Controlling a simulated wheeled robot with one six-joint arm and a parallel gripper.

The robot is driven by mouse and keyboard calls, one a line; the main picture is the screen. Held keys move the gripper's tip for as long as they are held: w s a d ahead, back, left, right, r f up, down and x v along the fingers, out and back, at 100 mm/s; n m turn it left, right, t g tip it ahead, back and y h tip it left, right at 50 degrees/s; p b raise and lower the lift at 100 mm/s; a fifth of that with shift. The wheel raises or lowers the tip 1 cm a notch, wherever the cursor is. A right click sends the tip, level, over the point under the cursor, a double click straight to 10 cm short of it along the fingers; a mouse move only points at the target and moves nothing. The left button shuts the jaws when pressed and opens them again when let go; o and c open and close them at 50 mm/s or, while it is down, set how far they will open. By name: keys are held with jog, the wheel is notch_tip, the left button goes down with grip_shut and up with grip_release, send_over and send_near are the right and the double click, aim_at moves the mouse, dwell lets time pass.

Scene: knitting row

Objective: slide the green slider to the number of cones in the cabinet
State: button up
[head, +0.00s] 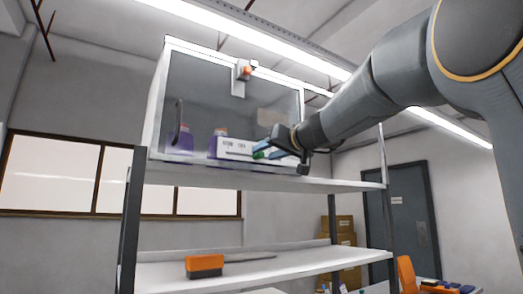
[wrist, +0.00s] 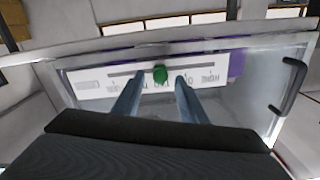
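The green slider (wrist: 160,74) sits near the middle of a dark slot on a white scale panel (wrist: 210,70) in the wrist view; the marks are too small to read. The panel (head: 234,147) also shows at the lower front of the cabinet (head: 154,100) in the head view. My gripper (wrist: 158,84) is open, its two blue fingers apart, with the slider between or just beyond their tips; contact cannot be told. Behind the cabinet's clear front, a purple thing (head: 181,146) and another purple thing (head: 214,146) show, perhaps cones. The panel and my gripper hide part of the inside.
The cabinet stands on the upper shelf (head: 330,184) of a rack. It has a dark handle (head: 178,122) and an orange-red knob (head: 244,70) at its top. An orange-and-black block (head: 204,266) lies on the lower shelf. Cardboard boxes (head: 338,235) stand behind.

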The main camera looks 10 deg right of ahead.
jog(key=shift+w+a, duration=0.15)
jog(key=shift+w, duration=0.3)
jog(key=shift+c, duration=0.4)
